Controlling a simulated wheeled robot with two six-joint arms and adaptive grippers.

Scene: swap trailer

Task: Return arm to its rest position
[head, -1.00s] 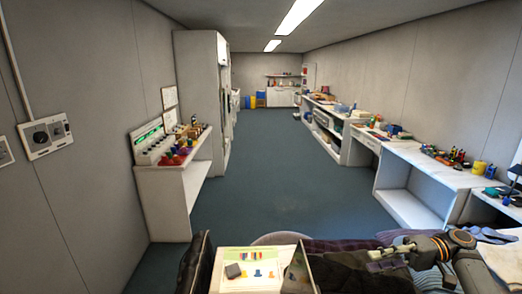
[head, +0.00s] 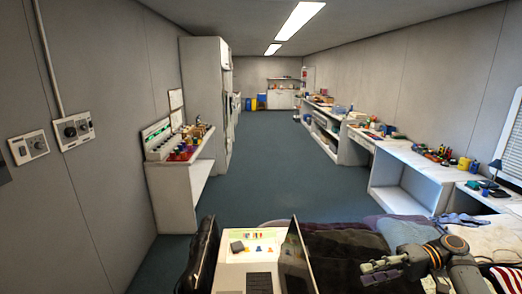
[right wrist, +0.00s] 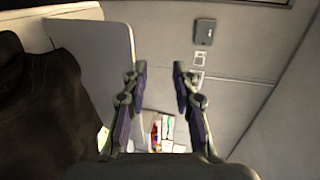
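My right arm comes in at the lower right of the head view. Its gripper (head: 382,272) points left above dark and purple cloth. In the right wrist view the two fingers of my right gripper (right wrist: 160,72) stand apart with nothing between them. The gripper is open and empty. My left arm and left gripper are not in either view.
A white surface (head: 232,283) with a printed card stands low in front. Dark cloth (head: 340,255) lies beside it. White benches with tools (head: 400,200) line the right wall. A shelf with coloured items (head: 180,178) stands left. The middle floor (head: 275,155) is clear.

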